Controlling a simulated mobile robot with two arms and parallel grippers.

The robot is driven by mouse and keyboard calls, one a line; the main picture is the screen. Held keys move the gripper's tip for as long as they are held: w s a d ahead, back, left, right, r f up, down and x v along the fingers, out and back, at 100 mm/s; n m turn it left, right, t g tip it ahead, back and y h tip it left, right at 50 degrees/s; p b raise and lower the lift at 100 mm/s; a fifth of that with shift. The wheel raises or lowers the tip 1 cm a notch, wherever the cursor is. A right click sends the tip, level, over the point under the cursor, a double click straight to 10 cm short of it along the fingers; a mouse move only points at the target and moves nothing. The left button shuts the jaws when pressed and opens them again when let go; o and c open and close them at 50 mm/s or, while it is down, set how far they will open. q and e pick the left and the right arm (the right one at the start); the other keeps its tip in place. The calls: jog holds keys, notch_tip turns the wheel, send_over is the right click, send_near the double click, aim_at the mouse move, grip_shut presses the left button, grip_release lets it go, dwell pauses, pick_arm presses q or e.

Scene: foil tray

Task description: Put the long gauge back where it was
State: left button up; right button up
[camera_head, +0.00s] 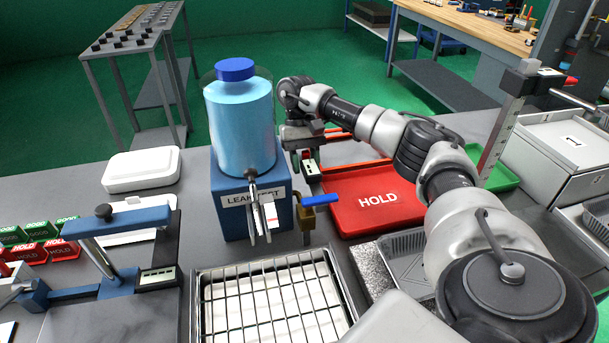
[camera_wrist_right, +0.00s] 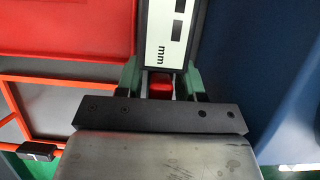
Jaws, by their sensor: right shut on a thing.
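My right gripper (camera_head: 306,150) is shut on a gauge (camera_head: 311,170), which hangs below the jaws beside the blue leak-test stand. In the right wrist view the gauge's pale face (camera_wrist_right: 166,40) shows dark display windows and the letters "mm". A red button (camera_wrist_right: 160,86) shows between the green fingers of the right gripper (camera_wrist_right: 162,80). The gauge's lower end is hard to make out in the head view, and I cannot tell if it touches anything. My left gripper is not in view.
The blue stand (camera_head: 228,195) with its clear tank is close left of the gauge. A red HOLD tray (camera_head: 400,222) lies to its right, with orange frame lines (camera_wrist_right: 60,80) nearby. A wire rack (camera_head: 199,310) is in front. A tall scale (camera_head: 497,135) stands at right.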

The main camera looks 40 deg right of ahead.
aim_at(306, 191)
jog(key=shift+a+f, duration=0.1)
jog(key=shift+f, duration=0.45)
notch_tip(306, 191, down, 2)
jog(key=shift+f+p, duration=0.25)
jog(key=shift+p, duration=0.05)
jog(key=shift+w+f, duration=0.1)
jog(key=shift+f, duration=0.2)
jog(key=shift+f+b, duration=0.6)
jog(key=shift+b, duration=0.1)
jog(key=o, duration=0.7)
jog(key=shift+r+p, duration=0.6)
jog(key=b+v, duration=0.1)
jog(key=v, duration=0.5)
jog(key=shift+w+r, duration=0.1)
jog(key=shift+r, duration=0.15)
pick_arm(q)
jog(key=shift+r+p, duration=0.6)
jog(key=shift+p, duration=0.25)
pick_arm(e)
jog(key=shift+v, duration=2.8)
